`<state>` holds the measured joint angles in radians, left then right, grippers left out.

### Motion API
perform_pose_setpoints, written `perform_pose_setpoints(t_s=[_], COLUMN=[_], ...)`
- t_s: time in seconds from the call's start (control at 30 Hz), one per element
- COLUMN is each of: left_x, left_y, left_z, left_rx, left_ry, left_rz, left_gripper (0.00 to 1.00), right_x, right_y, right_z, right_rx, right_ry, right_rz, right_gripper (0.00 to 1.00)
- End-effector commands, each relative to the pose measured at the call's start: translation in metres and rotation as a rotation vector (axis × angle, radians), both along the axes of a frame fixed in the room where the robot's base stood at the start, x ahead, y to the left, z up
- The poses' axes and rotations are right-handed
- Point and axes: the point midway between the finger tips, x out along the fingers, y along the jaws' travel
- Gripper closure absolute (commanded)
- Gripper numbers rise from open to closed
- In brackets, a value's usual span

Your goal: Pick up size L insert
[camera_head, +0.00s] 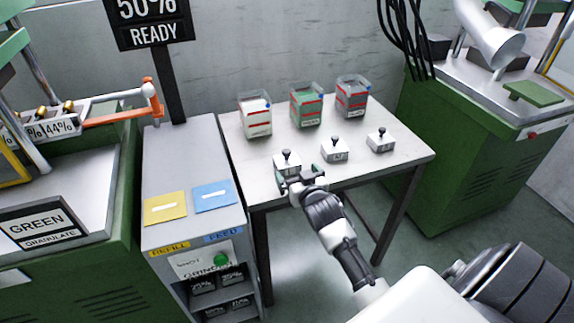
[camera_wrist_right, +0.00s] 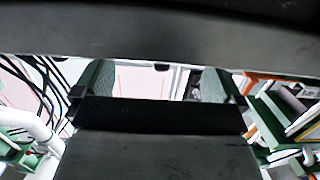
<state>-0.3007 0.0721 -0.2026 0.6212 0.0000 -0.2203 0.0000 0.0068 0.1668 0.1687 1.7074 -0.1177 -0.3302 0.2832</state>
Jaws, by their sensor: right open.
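Three white block inserts with dark knobs on top stand in a row on the table: a left one (camera_head: 282,158), a middle one (camera_head: 335,152) and a right one (camera_head: 381,141). Their size letters are too small to read, so I cannot tell which is size L. My right gripper (camera_head: 299,175) is open, just in front of the left insert and partly covering it; I cannot tell whether they touch. In the right wrist view its two fingers (camera_wrist_right: 152,84) stand apart, with no object clearly held between them. My left gripper is out of view.
The white table (camera_head: 405,162) carries three clear bins at the back, with white (camera_head: 257,118), green (camera_head: 307,108) and grey (camera_head: 352,98) contents. A grinder cabinet (camera_head: 195,235) stands left of the table, a green machine (camera_head: 475,140) to the right.

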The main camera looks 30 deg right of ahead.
Motion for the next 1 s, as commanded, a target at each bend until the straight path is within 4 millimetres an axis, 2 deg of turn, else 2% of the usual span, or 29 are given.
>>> perform_pose_setpoints(t_s=[0.27,0.53,0.87,1.0], left_x=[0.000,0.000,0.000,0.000], left_y=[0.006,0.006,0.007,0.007], left_z=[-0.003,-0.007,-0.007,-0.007], left_rx=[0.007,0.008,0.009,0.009], left_ry=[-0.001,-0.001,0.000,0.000], left_rz=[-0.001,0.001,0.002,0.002], left_gripper=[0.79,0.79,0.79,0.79], right_x=[0.025,0.061,0.067,0.067], right_y=[-0.004,-0.008,-0.010,-0.010], right_z=[-0.003,-0.008,-0.009,-0.009], right_rx=[0.000,-0.002,0.000,0.000], right_ry=[0.001,0.001,0.002,0.002], right_rz=[-0.001,0.000,0.001,0.001], right_gripper=[0.00,0.00,0.00,0.20])
